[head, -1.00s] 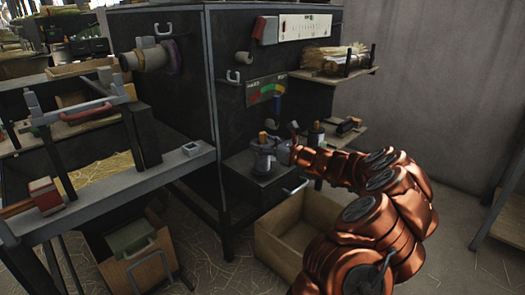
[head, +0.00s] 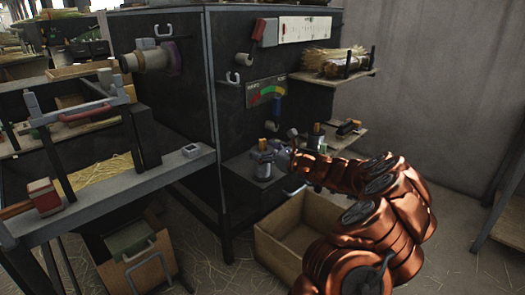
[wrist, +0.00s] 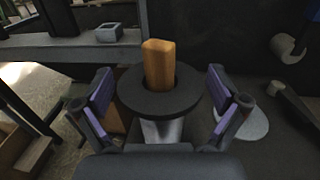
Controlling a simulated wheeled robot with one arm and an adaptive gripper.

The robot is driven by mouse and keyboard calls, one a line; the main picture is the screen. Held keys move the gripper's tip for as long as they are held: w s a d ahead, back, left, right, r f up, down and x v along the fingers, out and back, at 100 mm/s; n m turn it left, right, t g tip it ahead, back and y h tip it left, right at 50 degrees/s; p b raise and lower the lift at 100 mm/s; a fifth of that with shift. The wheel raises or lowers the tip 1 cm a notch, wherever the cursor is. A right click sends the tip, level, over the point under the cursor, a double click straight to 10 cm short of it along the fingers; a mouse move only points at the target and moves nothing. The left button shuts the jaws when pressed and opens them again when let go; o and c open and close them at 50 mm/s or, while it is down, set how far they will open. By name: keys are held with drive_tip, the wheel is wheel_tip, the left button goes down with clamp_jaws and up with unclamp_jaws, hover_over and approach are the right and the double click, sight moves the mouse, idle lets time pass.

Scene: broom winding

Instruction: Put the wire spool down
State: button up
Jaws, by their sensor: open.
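The wire spool (wrist: 140,97) has a dark round top flange, a pale body below it and an orange-brown post rising through its centre. It stands upright in the wrist view. In the head view the spool (head: 264,168) is on the low dark ledge (head: 240,168) of the black cabinet. My gripper (wrist: 159,88) is open, with one purple-padded finger on each side of the spool. Gaps show between both pads and the flange. The spool's base is mostly hidden in the wrist view by the flange and my gripper.
A similar post-topped item (head: 317,138) stands to the right, near a small side shelf (head: 345,138). An open wooden box (head: 285,255) is on the floor below. A grey workbench (head: 130,185) lies to the left. A pale disc (wrist: 247,123) lies right of the spool in the wrist view.

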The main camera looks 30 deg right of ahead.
drive_tip(key=shift+r, duration=0.1)
drive_tip(key=shift+s+d+r, duration=0.1)
drive_tip(key=shift+s+d, duration=0.05)
drive_tip(key=shift+s, duration=0.15)
drive_tip(key=p+v, duration=0.2)
drive_tip(key=v, duration=0.9)
drive_tip(key=shift+s, duration=0.2)
